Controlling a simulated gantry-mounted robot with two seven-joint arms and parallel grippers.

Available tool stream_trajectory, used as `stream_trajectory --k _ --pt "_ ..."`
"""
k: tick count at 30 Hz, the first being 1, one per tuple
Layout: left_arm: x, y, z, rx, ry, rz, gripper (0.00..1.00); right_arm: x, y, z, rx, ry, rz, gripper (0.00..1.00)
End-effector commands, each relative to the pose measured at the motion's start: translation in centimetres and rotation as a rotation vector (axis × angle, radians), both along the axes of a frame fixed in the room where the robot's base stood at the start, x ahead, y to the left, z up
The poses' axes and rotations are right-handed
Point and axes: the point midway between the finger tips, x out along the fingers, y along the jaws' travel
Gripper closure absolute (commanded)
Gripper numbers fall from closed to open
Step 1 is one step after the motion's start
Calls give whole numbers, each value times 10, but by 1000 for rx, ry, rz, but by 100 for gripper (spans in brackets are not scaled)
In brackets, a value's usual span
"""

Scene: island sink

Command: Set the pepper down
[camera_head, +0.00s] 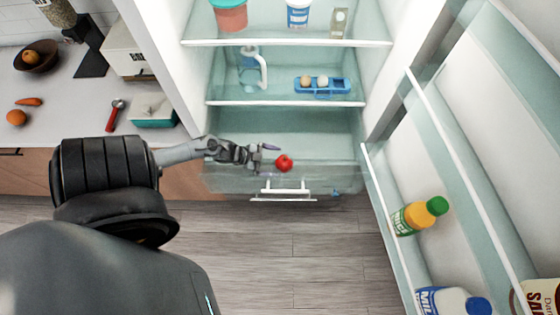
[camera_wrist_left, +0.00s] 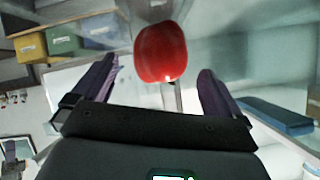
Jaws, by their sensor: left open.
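The red pepper (camera_head: 284,163) shows just past the fingertips of my left gripper (camera_head: 265,158), at the clear drawer (camera_head: 225,182) low in the fridge. In the left wrist view the pepper (camera_wrist_left: 161,52) is ahead of the two purple fingers, which are spread wide with a gap on each side of it. My left gripper is open. I cannot tell whether the pepper rests on the drawer's floor. My right gripper is not in view.
The fridge shelf above (camera_head: 230,103) holds a pitcher (camera_head: 252,68) and a blue egg tray (camera_head: 322,85). The open fridge door at right carries a juice bottle (camera_head: 412,217) and a milk bottle (camera_head: 450,301). A counter (camera_head: 75,95) stands at left.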

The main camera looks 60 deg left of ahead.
Motion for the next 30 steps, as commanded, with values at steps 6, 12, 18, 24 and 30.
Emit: stream_trajectory --k 6,12,18,24,30 --pt "-17 6 10 -1 -1 0 0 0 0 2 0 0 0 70" --pt "-20 8 12 1 -2 0 0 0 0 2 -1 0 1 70" --pt "-20 8 12 0 -1 1 0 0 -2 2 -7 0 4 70" --pt "-18 7 13 0 3 4 0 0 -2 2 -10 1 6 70" --pt "1 -4 23 8 61 56 0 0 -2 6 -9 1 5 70"
